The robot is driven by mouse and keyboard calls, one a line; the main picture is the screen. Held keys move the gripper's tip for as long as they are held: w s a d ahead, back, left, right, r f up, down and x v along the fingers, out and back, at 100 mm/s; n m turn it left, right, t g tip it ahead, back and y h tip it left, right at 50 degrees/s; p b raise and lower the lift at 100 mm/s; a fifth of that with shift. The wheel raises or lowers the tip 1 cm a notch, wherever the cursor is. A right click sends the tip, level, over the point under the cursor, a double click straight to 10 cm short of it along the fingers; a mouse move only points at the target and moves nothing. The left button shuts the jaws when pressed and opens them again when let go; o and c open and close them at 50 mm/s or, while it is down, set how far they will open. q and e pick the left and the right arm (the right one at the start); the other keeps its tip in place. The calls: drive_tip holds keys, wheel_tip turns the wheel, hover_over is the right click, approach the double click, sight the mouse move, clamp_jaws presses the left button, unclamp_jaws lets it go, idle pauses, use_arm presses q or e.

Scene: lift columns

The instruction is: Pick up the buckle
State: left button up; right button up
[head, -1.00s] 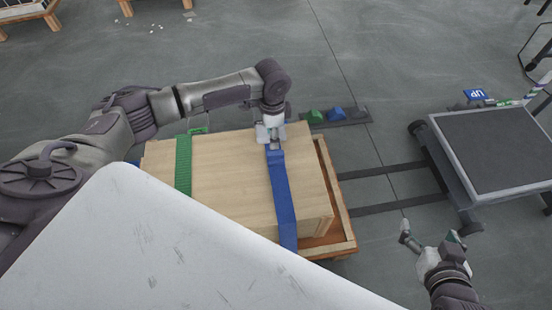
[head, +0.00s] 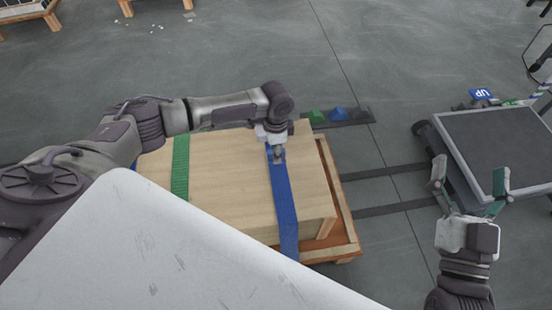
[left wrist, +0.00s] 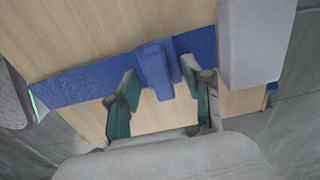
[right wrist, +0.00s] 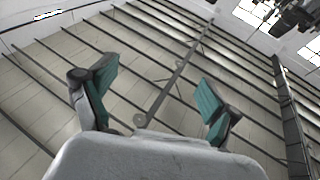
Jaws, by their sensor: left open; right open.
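The blue buckle (left wrist: 155,68) sits on a blue strap (head: 284,205) that runs across a wooden crate (head: 228,185). My left gripper (head: 278,157) is above the strap near the crate's far edge. In the left wrist view its fingers (left wrist: 160,100) are open, with the buckle between and just beyond the fingertips; I cannot tell whether they touch it. In the head view the gripper largely hides the buckle. My right gripper (head: 468,195) is open and empty, raised to the right of the crate. In the right wrist view its open fingers (right wrist: 155,95) face the ceiling.
A green strap (head: 181,168) crosses the crate further left. The crate rests on a wooden pallet (head: 345,240). Green and blue pieces (head: 338,114) lie on a dark strip behind it. A grey-topped cart (head: 490,150) stands at right. A white panel (head: 150,250) fills the lower left.

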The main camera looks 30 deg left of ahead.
use_arm(q)
drive_tip(key=shift+f, duration=0.45)
use_arm(e)
drive_tip(key=shift+s+r+t+y, duration=0.3)
drive_tip(key=shift+r+t+y, duration=0.15)
drive_tip(key=shift+r, duration=0.4)
use_arm(q)
clamp_jaws()
